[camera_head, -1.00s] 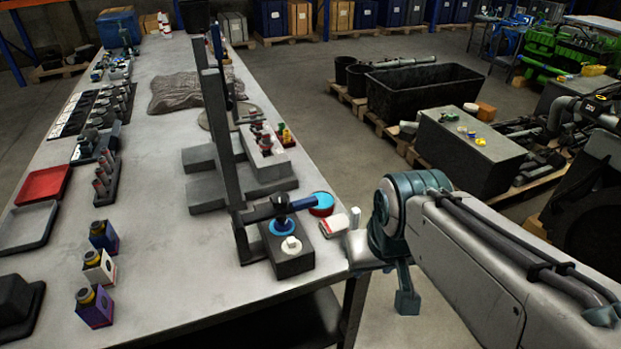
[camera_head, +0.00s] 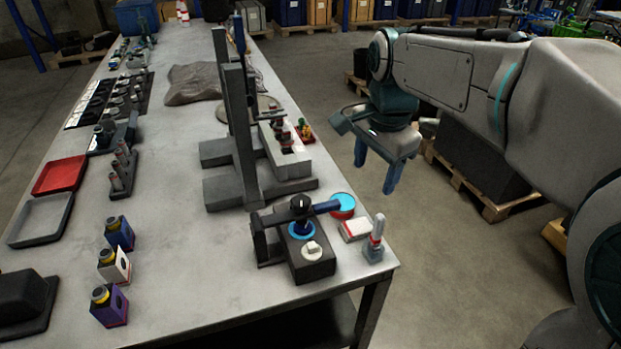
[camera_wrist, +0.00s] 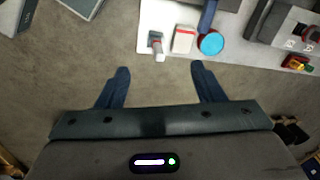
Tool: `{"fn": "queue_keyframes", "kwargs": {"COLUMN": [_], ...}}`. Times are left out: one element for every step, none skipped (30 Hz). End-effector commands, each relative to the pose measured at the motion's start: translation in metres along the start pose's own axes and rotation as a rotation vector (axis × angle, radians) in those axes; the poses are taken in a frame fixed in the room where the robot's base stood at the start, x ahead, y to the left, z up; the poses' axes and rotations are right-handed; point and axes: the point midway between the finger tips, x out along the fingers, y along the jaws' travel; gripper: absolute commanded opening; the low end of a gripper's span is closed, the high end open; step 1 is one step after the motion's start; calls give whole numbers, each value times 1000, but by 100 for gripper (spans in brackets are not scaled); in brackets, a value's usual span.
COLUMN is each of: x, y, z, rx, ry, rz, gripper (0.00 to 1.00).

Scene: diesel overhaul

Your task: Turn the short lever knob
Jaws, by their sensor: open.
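A dark box-shaped fixture (camera_head: 313,265) stands near the table's front right corner. On its top are a black-capped knob (camera_head: 300,205) with a blue lever pointing right, over a blue ring (camera_head: 301,231), and a small white knob (camera_head: 311,249) in front of it. I cannot tell for sure which is the short lever knob. The blue lever's end also shows at the top of the wrist view (camera_wrist: 208,16). My gripper (camera_head: 377,165) is open and empty, fingers pointing down, beyond the table's right edge and to the right of the fixture. The wrist view shows bare floor between its fingers (camera_wrist: 160,72).
A round tin with a blue lid (camera_head: 343,205), a white and red box (camera_head: 355,229) and a small grey upright item (camera_head: 375,240) stand right of the fixture. A tall dark post (camera_head: 241,135) on grey blocks rises behind.

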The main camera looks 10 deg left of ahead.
Motion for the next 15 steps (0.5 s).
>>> {"fn": "queue_keyframes", "kwargs": {"x": [1, 2, 2, 3, 4, 5, 6, 7, 8, 9, 10, 11, 11, 12, 13], "y": [-26, -39, -55, -66, -77, -89, -98, -105, -114, -119, -123, -128, -131, -133, -135], "z": [8, 13, 20, 26, 31, 38, 43, 48, 54, 58, 62, 66, 68, 70, 72], "rx": [60, 105, 164, 206, 245, 294, 329, 359, 397, 420, 441, 465, 479, 490, 501], "ry": [-12, -16, -21, -24, -25, -26, -26, -26, -25, -24, -23, -22, -21, -20, -20], "rz": [17, 27, 40, 49, 59, 70, 77, 84, 92, 98, 103, 108, 110, 113, 116], "gripper": [62, 62, 62, 62, 62, 62, 62, 62, 62, 62, 62, 62, 62, 62, 62]}}
